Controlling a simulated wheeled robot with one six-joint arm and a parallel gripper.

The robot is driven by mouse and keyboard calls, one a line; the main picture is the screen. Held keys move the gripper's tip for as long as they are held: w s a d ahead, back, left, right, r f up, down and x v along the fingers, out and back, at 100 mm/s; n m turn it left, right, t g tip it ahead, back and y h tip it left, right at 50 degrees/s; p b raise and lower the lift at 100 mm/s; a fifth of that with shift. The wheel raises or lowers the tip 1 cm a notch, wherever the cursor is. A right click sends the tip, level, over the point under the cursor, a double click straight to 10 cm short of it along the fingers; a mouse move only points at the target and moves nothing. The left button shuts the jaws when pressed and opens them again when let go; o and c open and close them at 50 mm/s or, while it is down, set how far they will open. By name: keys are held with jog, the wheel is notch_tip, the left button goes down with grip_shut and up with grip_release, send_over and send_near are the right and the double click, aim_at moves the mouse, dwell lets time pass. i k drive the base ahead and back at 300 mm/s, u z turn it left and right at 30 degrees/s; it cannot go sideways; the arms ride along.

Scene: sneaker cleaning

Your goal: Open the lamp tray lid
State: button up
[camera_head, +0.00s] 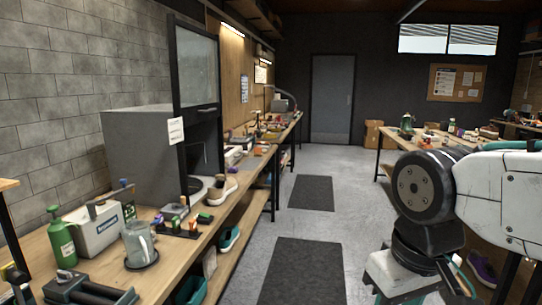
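I cannot pick out a lamp tray or its lid for certain in the head view. A pale case with a dark handle (97,230) sits on the left workbench (185,268), and its top looks shut. Behind it stands a large grey cabinet (140,150). A dark-framed glass panel (197,68) stands upright above the cabinet's front opening. A pale sneaker (220,190) is beside the opening. My white and black arm fills the right side of the picture, well apart from the left bench. My gripper is out of view.
A green bottle (62,240), a glass jug (138,243) and a dark clamp-like tool (90,291) crowd the near bench. Two dark mats (312,192) lie on the open floor of the aisle. Another cluttered table (388,162) stands at the right.

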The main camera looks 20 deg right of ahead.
aim_at(231, 151)
jog(key=z, duration=0.5)
jog(key=i, duration=3)
jog(key=u, duration=0.75)
jog(key=i, duration=0.3)
jog(key=u, duration=0.05)
